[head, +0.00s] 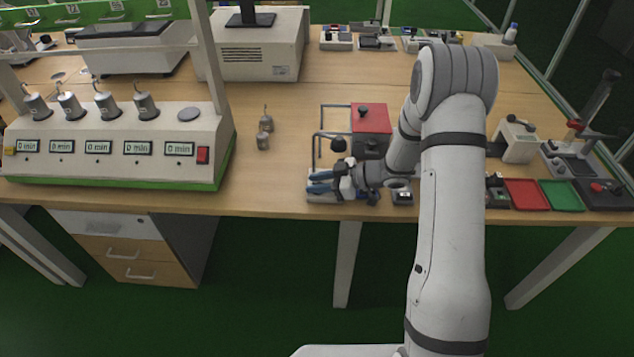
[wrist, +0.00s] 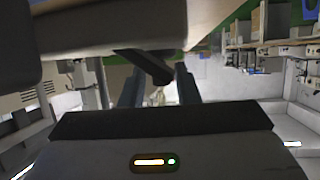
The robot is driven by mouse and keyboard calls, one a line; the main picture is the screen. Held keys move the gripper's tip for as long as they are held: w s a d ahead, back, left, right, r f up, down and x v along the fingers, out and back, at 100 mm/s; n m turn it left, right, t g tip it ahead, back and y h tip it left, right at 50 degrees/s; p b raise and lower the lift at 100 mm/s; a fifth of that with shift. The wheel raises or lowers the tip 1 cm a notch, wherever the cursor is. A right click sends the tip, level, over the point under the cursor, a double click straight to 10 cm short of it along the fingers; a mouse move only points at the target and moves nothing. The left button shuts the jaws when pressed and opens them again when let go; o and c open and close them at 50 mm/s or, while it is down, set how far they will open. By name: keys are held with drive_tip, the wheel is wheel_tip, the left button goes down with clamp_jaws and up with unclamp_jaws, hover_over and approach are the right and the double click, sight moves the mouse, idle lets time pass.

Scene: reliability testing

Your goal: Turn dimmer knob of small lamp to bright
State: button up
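A black round knob (head: 338,145) shows just above the gripper. I cannot pick out the small lamp or its dimmer knob for certain; my arm hides part of this area.
A small dark-topped device (head: 402,197) sits right of the gripper at the table edge. Red (head: 527,194) and green (head: 562,195) trays lie farther right.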

drive_tip(key=shift+o, duration=0.3)
drive_tip(key=shift+v, duration=3.9)
drive_tip(key=shift+r, duration=0.1)
